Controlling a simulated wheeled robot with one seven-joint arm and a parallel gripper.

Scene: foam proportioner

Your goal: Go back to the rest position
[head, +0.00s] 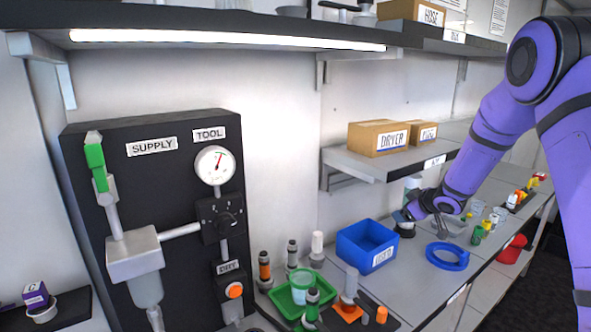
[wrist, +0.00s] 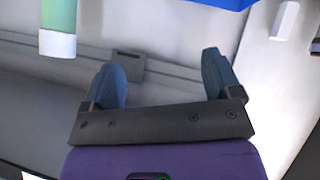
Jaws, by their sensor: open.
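My purple arm reaches in from the right in the head view. My gripper (head: 404,222) is over the counter, just right of the blue bin (head: 366,246). In the wrist view my gripper (wrist: 167,80) shows two blue-grey fingers spread wide apart with nothing between them. A green and white cylinder (wrist: 58,30) stands at the upper left of the wrist view, apart from the fingers. The fingertips are small and partly hidden by the arm in the head view.
A black panel (head: 160,200) with a gauge and green-handled valve stands at left. A green tray (head: 300,290) with fittings is in front. A shelf (head: 385,166) with boxes hangs above the counter.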

